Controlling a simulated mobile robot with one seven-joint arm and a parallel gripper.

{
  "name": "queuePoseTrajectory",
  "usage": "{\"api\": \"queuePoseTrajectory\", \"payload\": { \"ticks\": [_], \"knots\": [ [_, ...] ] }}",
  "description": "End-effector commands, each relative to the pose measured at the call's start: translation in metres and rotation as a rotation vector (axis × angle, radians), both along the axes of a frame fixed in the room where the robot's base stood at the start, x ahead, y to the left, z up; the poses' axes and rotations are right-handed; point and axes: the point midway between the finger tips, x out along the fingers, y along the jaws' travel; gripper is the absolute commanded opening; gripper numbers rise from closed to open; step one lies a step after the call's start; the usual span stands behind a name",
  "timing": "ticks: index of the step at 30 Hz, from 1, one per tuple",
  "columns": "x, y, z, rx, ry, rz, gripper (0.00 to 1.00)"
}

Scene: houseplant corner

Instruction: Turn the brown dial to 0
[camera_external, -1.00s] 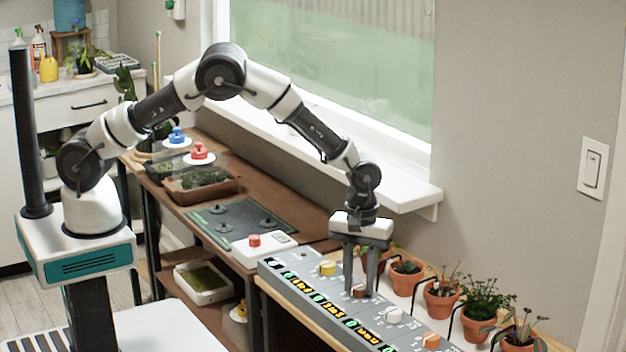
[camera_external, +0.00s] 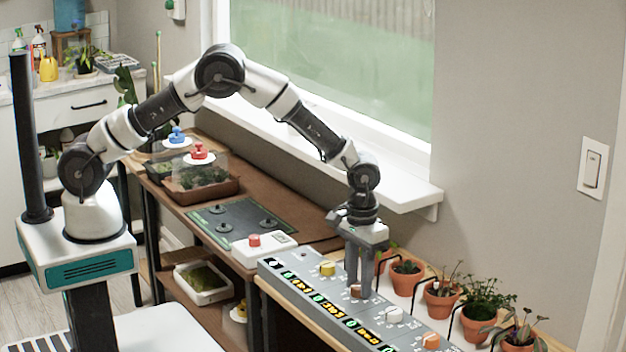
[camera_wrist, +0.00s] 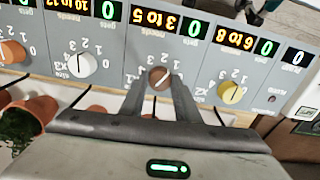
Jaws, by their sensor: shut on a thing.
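The brown dial (camera_wrist: 160,78) sits on the grey control panel (camera_wrist: 110,50), between a white dial and a yellow dial. Numbers are printed around it, and a display reading "3 to 5" with a green 0 beside it is on its section. My gripper (camera_wrist: 161,85) points down at the panel with its two fingers on either side of the brown dial, shut on it. In the external view the brown dial (camera_external: 356,291) shows partly between the fingertips (camera_external: 359,292). The dial's pointer line runs slantwise in the wrist view; the number it points at is unclear.
The yellow dial (camera_external: 327,268), white dial (camera_external: 393,315) and orange dial (camera_external: 430,341) stand close by in the same row. Several potted plants (camera_external: 440,297) stand along the wall behind the panel. A white box with a red button (camera_external: 263,246) lies left of the panel.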

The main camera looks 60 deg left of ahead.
Motion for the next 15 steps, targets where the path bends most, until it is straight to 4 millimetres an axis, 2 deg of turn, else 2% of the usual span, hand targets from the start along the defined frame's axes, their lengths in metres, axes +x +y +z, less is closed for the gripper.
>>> {"api": "queuePoseTrajectory", "payload": {
  "ticks": [15],
  "knots": [
    [0.0007,0.0,0.0004,-0.001,-0.002,-0.475,0.07]
  ]
}}
